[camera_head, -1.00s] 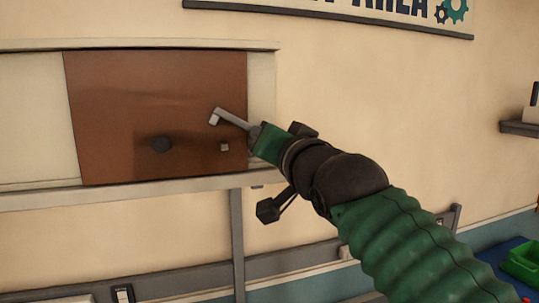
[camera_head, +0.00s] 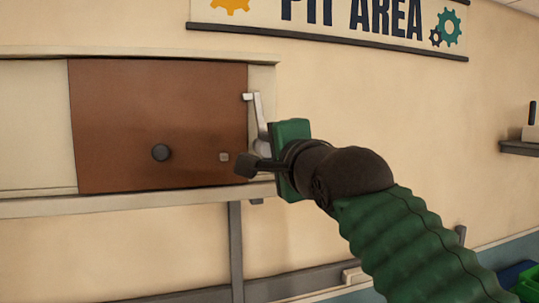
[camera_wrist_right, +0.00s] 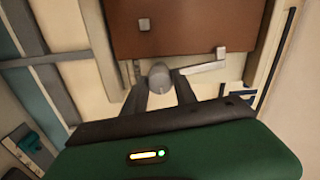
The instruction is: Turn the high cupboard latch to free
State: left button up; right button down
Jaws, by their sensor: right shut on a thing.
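The brown cupboard door (camera_head: 110,120) is shut in the pale high cupboard and has a round dark knob (camera_head: 161,152). The grey latch (camera_head: 256,112) stands nearly upright at the door's right edge, its short hooked tip at the top. My right gripper (camera_head: 262,150) is at the latch's lower end, partly hidden by its own green body. In the right wrist view, its two dark fingers (camera_wrist_right: 159,80) are shut on the latch's rounded hub, and the latch arm (camera_wrist_right: 203,68) runs right along the door edge. My left gripper is out of view.
A small square stud (camera_head: 224,157) sits on the door's lower right. A grey rail (camera_head: 130,203) runs under the cupboard, with a post (camera_head: 236,240) below. A PIT AREA sign (camera_head: 350,25) hangs above right. A dark shelf (camera_head: 520,148) is at far right.

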jog(key=shift+w+f+m, duration=0.15)
jog(key=shift+f+m, duration=0.2)
jog(key=shift+m, duration=0.45)
jog(key=c, duration=1.1)
grip_release()
jog(key=shift+o, duration=0.7)
jog(key=shift+w+r, duration=0.1)
jog(key=shift+r, duration=0.05)
jog(key=shift+r, duration=0.1)
